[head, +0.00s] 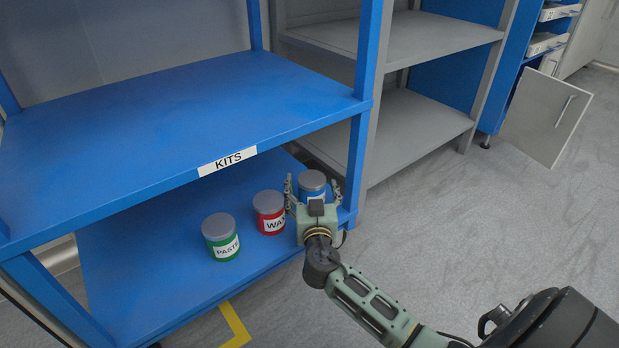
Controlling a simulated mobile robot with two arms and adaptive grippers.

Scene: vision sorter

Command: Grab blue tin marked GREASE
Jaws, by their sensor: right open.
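A blue tin (312,183) with a grey lid stands upright on the lower blue shelf, at its right end. Its label is mostly hidden behind my right gripper, so the word cannot be read. My right gripper (312,190) is open, with one finger on the left and one on the right of the tin. Whether the fingers touch it cannot be told. A red tin (269,213) with a partly covered label starting "WA" stands just left of the gripper. A green tin (221,237) marked PASTE stands further left. My left gripper is not in view.
The blue upper shelf (180,110) labelled KITS overhangs the tins and is empty. A blue post (357,160) stands close right of the gripper. Grey shelves (415,120) behind are empty. A cabinet door (545,115) hangs open at the right.

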